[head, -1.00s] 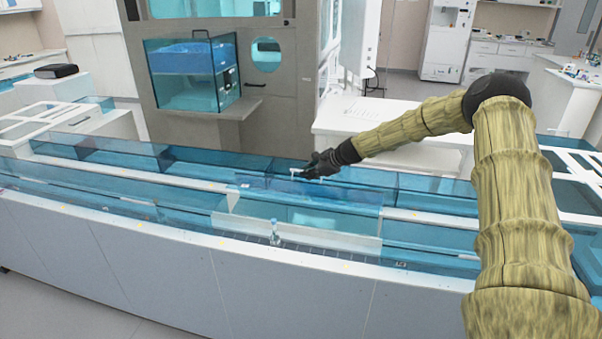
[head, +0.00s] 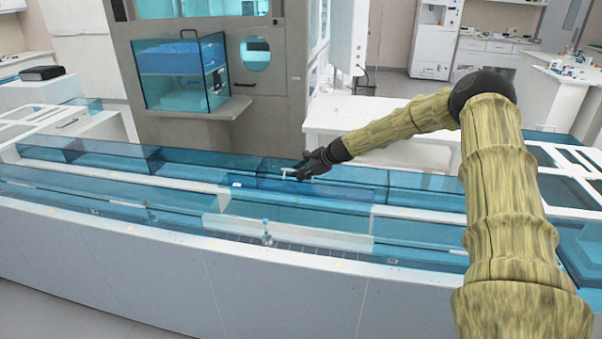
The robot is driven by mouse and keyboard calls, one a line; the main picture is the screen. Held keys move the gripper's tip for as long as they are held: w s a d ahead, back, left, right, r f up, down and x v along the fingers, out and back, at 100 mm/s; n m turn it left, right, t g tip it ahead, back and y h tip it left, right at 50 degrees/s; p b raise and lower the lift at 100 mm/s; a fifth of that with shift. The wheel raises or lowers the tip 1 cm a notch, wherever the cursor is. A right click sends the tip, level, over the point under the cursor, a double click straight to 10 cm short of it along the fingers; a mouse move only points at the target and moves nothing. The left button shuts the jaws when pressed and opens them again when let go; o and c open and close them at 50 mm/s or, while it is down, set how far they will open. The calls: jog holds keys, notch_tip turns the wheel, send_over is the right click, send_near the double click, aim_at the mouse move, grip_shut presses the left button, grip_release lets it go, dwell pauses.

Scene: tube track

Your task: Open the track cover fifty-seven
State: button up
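The track cover (head: 335,190) is a clear blue panel at the middle of the long track. It appears swung up and back from the section in front of it, where the pale inner wall (head: 300,226) shows. I cannot read a number on it. My gripper (head: 287,173) is at the cover's upper edge, with its dark fingers at a small white bar like a handle. The fingers are too small to tell whether they are closed on it.
A small clear bottle (head: 267,233) stands upright on the dark grid strip in front of the open section. Other clear blue covers (head: 105,182) line the track on both sides. A grey cabinet with a glass box (head: 182,75) stands behind.

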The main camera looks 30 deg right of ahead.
jog(key=v, duration=1.2)
jog(key=shift+d, duration=0.15)
jog(key=shift+f, duration=0.1)
dwell(0.5)
